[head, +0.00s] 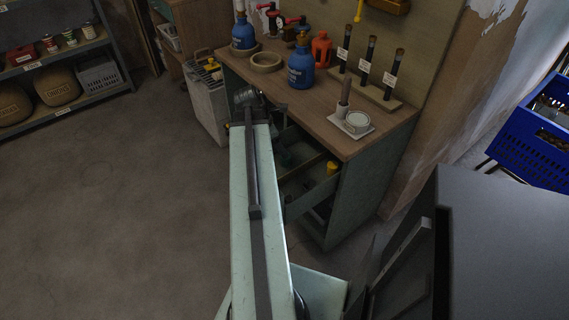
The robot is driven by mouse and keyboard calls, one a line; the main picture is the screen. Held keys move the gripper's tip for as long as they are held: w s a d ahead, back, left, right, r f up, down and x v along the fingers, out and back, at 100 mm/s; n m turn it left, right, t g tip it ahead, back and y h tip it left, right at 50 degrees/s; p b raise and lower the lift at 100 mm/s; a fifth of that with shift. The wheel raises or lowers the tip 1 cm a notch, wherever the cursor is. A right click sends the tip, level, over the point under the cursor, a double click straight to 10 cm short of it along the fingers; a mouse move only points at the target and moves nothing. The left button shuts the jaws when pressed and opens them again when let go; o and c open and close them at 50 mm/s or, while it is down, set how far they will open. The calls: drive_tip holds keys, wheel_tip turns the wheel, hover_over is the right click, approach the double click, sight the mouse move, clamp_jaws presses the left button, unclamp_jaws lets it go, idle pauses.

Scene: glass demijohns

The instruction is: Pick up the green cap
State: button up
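I cannot make out a green cap clearly in the head view. An open drawer (312,190) under the workbench holds dark greenish items (291,156) too dim to identify and a yellow-topped item (332,168). My pale arm reaches forward from the bottom of the picture and covers part of the drawers' left side. My gripper (247,98) is at the arm's far end, by the bench's front edge. It is small and dark, and its fingers cannot be told apart.
The workbench top (305,108) carries blue bottles (301,68), a red bottle (321,49), a ring (266,62), corked tubes (367,54) and a white tray (366,133). A grey cabinet-like block (505,240) and blue crate (540,140) are right. Floor at left is clear.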

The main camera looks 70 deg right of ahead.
sight(286, 160)
drive_tip(key=b+x, duration=0.6)
drive_tip(key=x, duration=0.1)
drive_tip(key=shift+w+d+f+b, duration=0.1)
drive_tip(key=shift+f+b, duration=0.25)
drive_tip(key=shift+b, duration=0.05)
drive_tip(key=shift+r, duration=0.15)
drive_tip(key=shift+c, duration=0.2)
clamp_jaws()
